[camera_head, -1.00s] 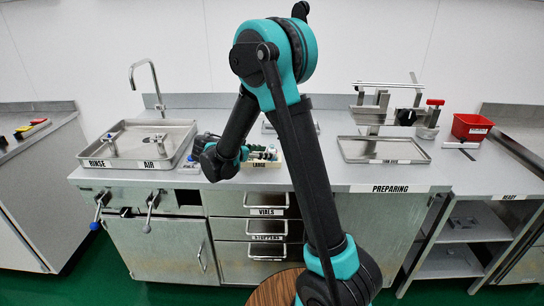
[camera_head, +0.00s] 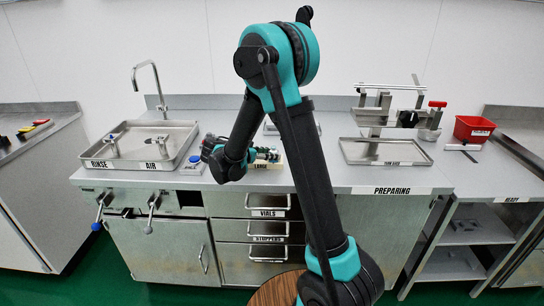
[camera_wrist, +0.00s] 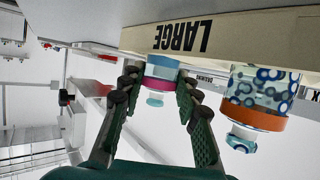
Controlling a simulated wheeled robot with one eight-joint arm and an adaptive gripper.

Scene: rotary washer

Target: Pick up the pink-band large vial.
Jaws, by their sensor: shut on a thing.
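The pink-band large vial (camera_wrist: 160,76) is between my gripper's two dark green fingers (camera_wrist: 157,92) in the wrist view, and the gripper is shut on it. The vial has a blue-tinted body, a pink band and a small pale tip. Its other end is hidden near the cream rack (camera_wrist: 225,40) labelled LARGE; I cannot tell if it is clear of the rack. In the head view my wrist covers the gripper and the vial, and part of the rack (camera_head: 277,166) shows beside it.
An orange-band vial (camera_wrist: 258,98) with blue rings stands close beside my right-hand finger in the wrist view. In the head view a sink (camera_head: 140,144) is left of the rack, and a metal tray (camera_head: 385,151) and red bin (camera_head: 473,129) are to the right.

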